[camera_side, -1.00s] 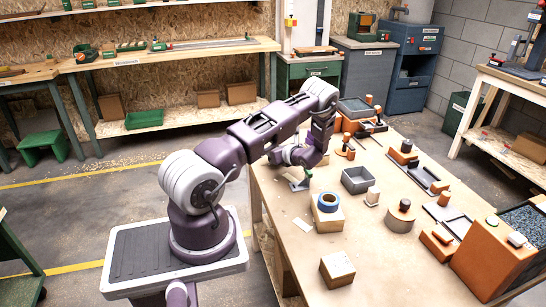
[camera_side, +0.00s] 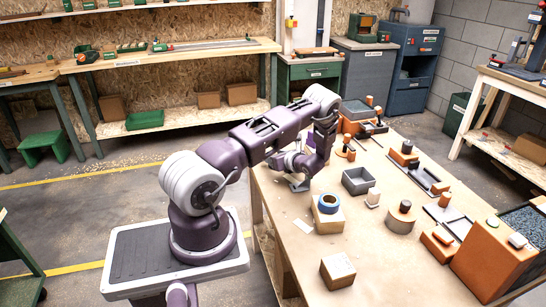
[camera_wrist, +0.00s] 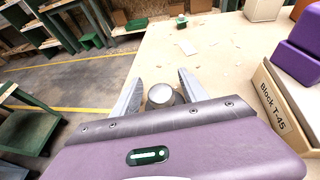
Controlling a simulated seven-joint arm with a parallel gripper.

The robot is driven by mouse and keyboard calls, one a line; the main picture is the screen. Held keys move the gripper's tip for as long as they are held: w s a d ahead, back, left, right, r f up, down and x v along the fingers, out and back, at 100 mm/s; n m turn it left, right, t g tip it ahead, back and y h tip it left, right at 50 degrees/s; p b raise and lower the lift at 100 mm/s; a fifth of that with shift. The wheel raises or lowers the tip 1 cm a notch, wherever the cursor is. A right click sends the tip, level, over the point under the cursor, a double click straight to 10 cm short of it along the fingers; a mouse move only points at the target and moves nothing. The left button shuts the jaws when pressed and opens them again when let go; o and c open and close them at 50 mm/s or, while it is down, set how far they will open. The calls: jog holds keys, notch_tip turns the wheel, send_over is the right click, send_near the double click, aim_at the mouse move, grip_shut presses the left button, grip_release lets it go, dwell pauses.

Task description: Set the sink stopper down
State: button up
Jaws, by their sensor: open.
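A round, silver-topped piece with a darker body (camera_wrist: 161,94), which looks like the sink stopper, is between the fingers of my gripper (camera_wrist: 158,88) in the wrist view. My gripper is open, with one pale finger on each side of it. I cannot tell whether either finger touches it, and its underside is hidden. In the side view my gripper (camera_side: 299,184) is low over the near left part of the workbench, and the piece cannot be made out there.
The workbench (camera_side: 300,262) carries a blue tape roll on a box (camera_side: 328,203), a grey open bin (camera_side: 357,181) and a cardboard box (camera_side: 337,270). In the wrist view a box marked "Block T-45" (camera_wrist: 283,112) stands to the right. Bare tabletop (camera_wrist: 215,60) lies ahead of the fingers.

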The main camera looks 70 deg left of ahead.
jog(key=v, duration=1.1)
jog(key=s+d+r+n+t+h, duration=0.1)
jog(key=s+d+r+n+h, duration=0.3)
jog(key=d+r, duration=0.6)
jog(key=d+r+n+t+h, duration=0.1)
jog(key=d+r+n+h, duration=0.1)
jog(key=d+r+n, duration=0.65)
jog(key=s+d+r+n+t+h, duration=0.1)
jog(key=s+d+r+t+h, duration=0.2)
jog(key=d, duration=0.7)
jog(key=s+d+r+n+t+h, duration=0.2)
jog(key=s+d+r, duration=0.4)
jog(key=d, duration=0.5)
jog(key=shift+s+r+t+h, duration=0.2)
jog(key=shift+s+t+h, duration=0.6)
jog(key=shift+s+h, duration=0.3)
